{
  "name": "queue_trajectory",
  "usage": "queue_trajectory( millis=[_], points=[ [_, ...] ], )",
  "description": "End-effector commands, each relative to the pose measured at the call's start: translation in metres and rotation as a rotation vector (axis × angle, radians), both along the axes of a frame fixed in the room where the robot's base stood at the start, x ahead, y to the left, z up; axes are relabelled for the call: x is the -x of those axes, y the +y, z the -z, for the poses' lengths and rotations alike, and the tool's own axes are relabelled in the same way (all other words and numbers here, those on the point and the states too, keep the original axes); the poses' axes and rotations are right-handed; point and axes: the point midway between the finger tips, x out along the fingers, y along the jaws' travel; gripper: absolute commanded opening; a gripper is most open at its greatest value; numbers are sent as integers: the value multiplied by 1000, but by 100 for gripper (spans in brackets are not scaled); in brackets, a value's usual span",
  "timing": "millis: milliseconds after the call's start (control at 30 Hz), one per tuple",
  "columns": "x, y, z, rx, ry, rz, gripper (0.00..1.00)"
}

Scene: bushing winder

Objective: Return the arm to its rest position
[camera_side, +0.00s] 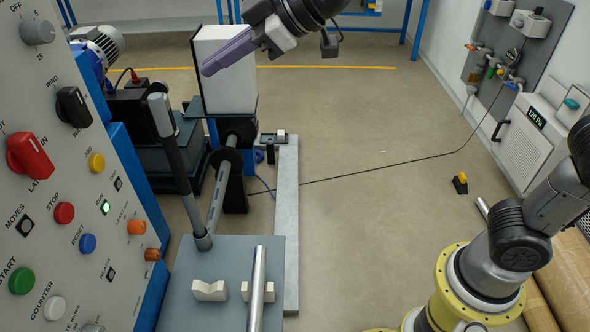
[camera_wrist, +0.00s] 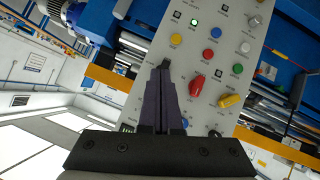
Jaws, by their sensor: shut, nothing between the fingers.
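My gripper (camera_side: 207,70) shows at the top of the side view, raised in front of a white box and pointing left and down. Its purple fingers are closed together and hold nothing. In the wrist view the gripper (camera_wrist: 165,66) points toward the control panel (camera_wrist: 228,45), with its fingers side by side and touching. The panel also shows at the left of the side view (camera_side: 60,190), apart from the gripper, and its green RUN light is lit.
A grey table (camera_side: 225,285) bears two white V-blocks (camera_side: 209,291) and a metal rod (camera_side: 257,290). A dark lever (camera_side: 172,135) stands upright beside the winding shaft (camera_side: 217,197). The white box (camera_side: 228,85) is behind my gripper. Open floor (camera_side: 370,210) lies to the right, crossed by a cable.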

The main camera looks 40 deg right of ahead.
Motion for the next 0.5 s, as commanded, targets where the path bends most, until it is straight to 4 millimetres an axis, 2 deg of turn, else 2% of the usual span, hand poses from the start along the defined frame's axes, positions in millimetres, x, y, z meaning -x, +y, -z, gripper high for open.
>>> queue_trajectory(
  millis=[33, 133, 200, 267, 333, 400, 500],
  points=[
    [16, -36, -8, -6, 8, 67, 0],
    [54, -95, -7, -16, 48, 192, 0],
    [86, -130, 2, -26, 90, 287, 0],
    [116, -156, 14, -35, 131, 372, 0],
    [151, -182, 35, -47, 188, 474, 0],
    [186, -200, 60, -60, 256, 573, 0],
    [226, -216, 97, -73, 360, 693, 0]
  ],
)
